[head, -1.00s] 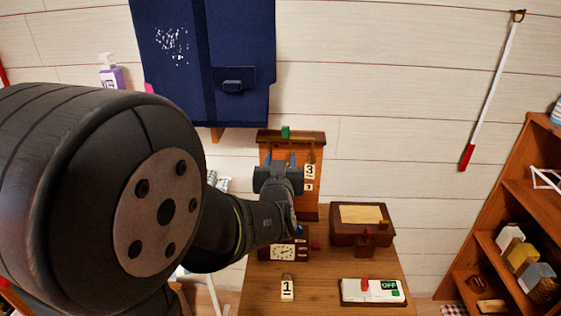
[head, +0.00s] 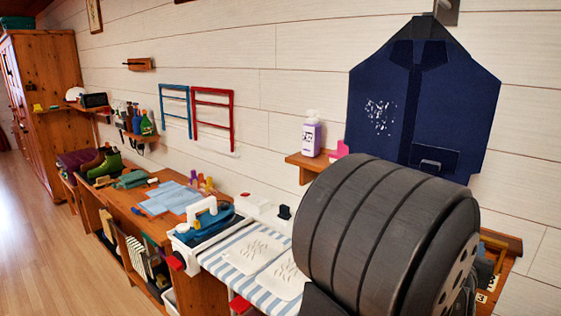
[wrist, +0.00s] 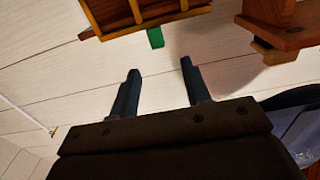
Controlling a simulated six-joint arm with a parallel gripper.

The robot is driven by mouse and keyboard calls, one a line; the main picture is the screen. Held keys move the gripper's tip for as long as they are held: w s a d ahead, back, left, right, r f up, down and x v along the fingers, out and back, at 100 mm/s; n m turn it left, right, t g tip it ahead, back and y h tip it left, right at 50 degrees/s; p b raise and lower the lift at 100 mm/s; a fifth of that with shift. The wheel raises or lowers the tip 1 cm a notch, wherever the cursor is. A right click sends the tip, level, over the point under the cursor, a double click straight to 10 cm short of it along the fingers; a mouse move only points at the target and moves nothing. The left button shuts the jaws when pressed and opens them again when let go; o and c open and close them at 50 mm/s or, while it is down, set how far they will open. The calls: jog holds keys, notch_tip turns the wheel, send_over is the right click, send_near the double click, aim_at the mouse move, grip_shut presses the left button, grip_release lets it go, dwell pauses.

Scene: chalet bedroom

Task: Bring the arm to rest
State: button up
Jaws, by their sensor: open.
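My gripper (wrist: 159,68) shows in the wrist view with its two dark fingers apart and nothing between them. Pale plank wall lies beyond the fingertips. A wooden rack (wrist: 150,14) with a green piece (wrist: 155,38) on its edge is just past the fingertips, apart from them. In the head view my large dark arm joint fills the lower right and hides most of the rest of the arm. I cannot make out the gripper's fingers there.
A navy garment (head: 465,80) hangs behind my arm. A shelf (head: 305,160) with a soap bottle (head: 311,135) is close to the joint's left. A striped cloth (head: 222,262) and a long bench with several items (head: 120,200) stretch left. Floor (head: 45,265) at far left is clear.

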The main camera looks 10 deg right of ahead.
jog(key=x, duration=1.1)
jog(key=shift+w+d, duration=0.15)
jog(key=shift+d, duration=0.05)
